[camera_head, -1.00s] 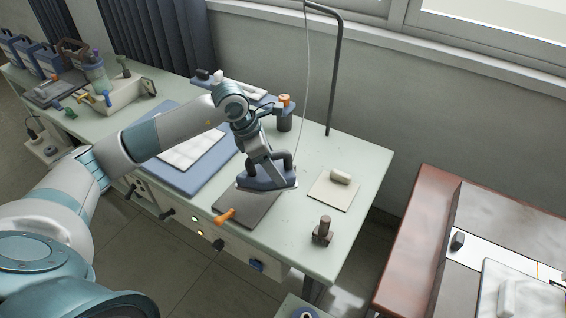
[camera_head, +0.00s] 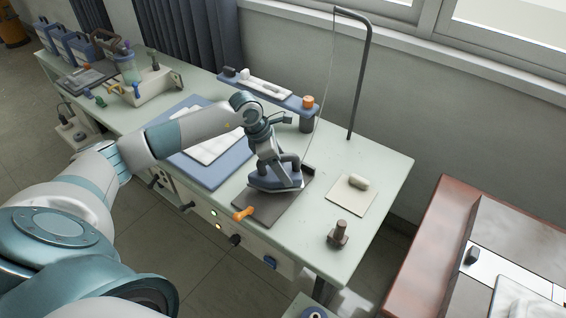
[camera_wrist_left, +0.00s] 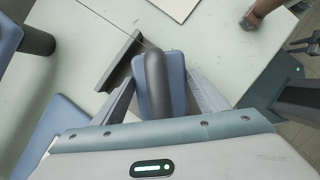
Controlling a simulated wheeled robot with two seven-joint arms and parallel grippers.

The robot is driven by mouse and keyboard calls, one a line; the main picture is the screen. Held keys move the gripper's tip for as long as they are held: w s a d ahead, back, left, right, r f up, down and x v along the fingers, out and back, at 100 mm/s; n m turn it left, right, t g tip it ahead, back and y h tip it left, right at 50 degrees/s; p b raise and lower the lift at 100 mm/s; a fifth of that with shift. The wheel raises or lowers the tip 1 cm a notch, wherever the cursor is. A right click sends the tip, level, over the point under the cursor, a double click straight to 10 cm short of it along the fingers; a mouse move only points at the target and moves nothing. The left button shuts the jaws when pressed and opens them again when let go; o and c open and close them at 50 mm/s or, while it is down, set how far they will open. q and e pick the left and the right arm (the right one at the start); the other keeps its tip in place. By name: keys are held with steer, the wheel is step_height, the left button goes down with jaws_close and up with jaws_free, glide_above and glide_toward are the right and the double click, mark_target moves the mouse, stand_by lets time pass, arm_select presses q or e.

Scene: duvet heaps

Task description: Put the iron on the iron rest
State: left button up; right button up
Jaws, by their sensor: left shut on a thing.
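The iron (camera_head: 277,180) has a dark handle and a blue-grey body. It sits over the dark iron rest (camera_head: 262,211), a flat plate with a raised back edge and an orange knob at its front corner. My left gripper (camera_head: 272,163) is shut on the iron's handle from above. In the left wrist view the handle (camera_wrist_left: 154,82) lies between the fingers, with the rest's raised edge (camera_wrist_left: 118,65) to its left. I cannot tell whether the iron's sole touches the plate. My right gripper is not in view.
A blue pad with white cloth (camera_head: 213,150) lies left of the rest. A beige mat with a roll (camera_head: 351,196) and a brown stamp-like tool (camera_head: 338,235) stand to the right. A cord runs up to a tall bent pole (camera_head: 362,75). A brown table (camera_head: 428,230) is at far right.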

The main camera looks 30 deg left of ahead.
arm_select(q)
step_height(320, 180, down, 2)
steer(key=shift+f+p, duration=0.1)
steer(key=shift+p, duration=0.4)
steer(key=shift+f, duration=0.15)
steer(key=shift+f, duration=0.1)
steer(key=o, duration=2)
steer(key=shift+f, duration=0.1)
steer(key=shift+o, duration=0.2)
steer(key=shift+s, duration=0.1)
